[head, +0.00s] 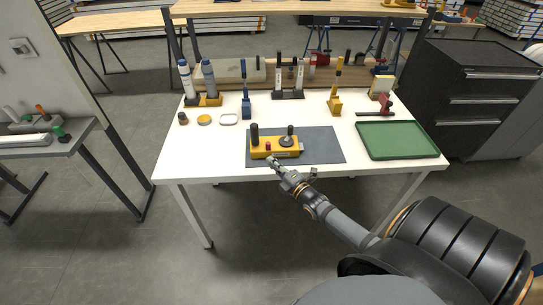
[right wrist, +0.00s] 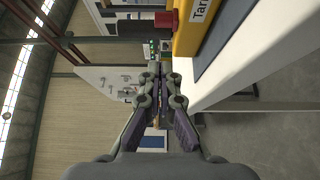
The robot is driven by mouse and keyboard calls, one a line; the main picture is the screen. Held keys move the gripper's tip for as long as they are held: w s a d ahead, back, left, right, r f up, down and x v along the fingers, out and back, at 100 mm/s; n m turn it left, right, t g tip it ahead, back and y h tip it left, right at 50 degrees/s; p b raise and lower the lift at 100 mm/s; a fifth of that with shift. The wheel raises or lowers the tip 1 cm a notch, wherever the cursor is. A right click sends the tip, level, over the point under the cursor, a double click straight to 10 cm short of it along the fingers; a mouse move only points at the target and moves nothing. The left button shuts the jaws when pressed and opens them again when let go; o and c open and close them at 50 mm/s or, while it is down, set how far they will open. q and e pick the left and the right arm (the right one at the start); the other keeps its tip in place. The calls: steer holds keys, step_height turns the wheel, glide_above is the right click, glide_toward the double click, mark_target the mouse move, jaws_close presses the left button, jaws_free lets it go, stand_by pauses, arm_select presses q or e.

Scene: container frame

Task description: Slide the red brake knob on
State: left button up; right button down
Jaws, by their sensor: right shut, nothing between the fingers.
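The red brake knob (head: 267,146) is small and sits on the front of the yellow control box (head: 262,153), between a black upright handle (head: 254,134) and a black round-based lever (head: 287,141). In the right wrist view the red knob (right wrist: 165,19) shows at the top, beside the yellow box (right wrist: 194,32) with its white label. My right gripper (head: 271,161) is shut and empty, just in front of the box near the knob. Its closed fingers (right wrist: 155,48) point toward the knob's side in the wrist view. Whether they touch it, I cannot tell. My left gripper is out of view.
The box stands on a dark grey mat (head: 325,148) on a white table (head: 210,160). A green tray (head: 397,140) lies to the right. Tools in holders, bottles (head: 209,78) and small round dishes (head: 204,119) stand behind and left. The table's front edge is close to my gripper.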

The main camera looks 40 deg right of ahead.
mark_target(268, 146)
steer(key=w, duration=0.1)
steer(key=w+d+b, duration=0.1)
steer(key=w, duration=0.1)
steer(key=shift+w+d+f, duration=0.1)
steer(key=shift+w+d, duration=0.7)
